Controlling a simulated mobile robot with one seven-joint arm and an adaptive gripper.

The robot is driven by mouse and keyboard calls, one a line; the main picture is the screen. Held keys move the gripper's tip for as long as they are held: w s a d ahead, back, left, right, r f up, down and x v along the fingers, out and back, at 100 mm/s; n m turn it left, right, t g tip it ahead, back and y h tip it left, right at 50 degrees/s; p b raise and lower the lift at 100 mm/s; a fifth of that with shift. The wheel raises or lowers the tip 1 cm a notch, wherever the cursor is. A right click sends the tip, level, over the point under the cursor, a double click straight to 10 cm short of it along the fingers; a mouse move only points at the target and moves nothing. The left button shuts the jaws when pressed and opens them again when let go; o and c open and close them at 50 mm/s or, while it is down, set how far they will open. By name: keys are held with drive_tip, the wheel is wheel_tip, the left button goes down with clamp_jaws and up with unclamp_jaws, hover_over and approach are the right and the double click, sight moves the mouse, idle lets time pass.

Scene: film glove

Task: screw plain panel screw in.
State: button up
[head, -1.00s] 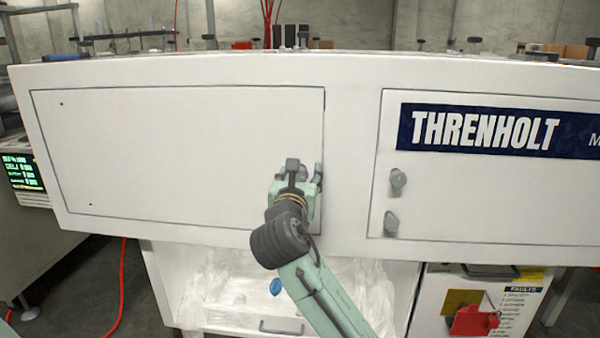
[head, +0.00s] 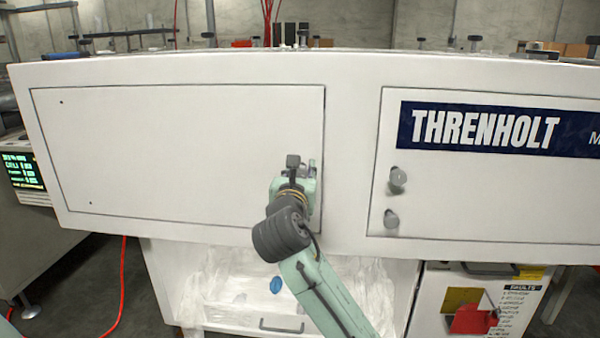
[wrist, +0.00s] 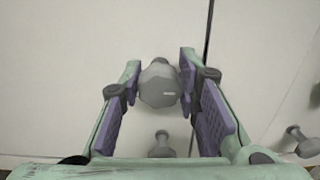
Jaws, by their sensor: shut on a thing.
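The plain white panel (head: 170,150) has no label and fills the left of the machine front in the head view. My gripper (head: 305,178) is at its right edge. In the wrist view my gripper (wrist: 159,80) is shut on a grey panel screw (wrist: 158,88), its purple pads on either side of the screw's faceted head. The screw's shaft end meets the white panel face; how deep it sits cannot be told. A second grey screw (wrist: 162,146) stands below it on the same panel. In the head view my gripper hides most of these screws.
The right panel carries a blue THRENHOLT sign (head: 500,128) and two grey screws, an upper one (head: 397,179) and a lower one (head: 391,218). A dark seam (wrist: 207,35) runs right of the held screw. Below hang clear plastic film (head: 215,285) and a red flap (head: 474,319).

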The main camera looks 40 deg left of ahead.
drive_tip(key=shift+c, duration=1.1)
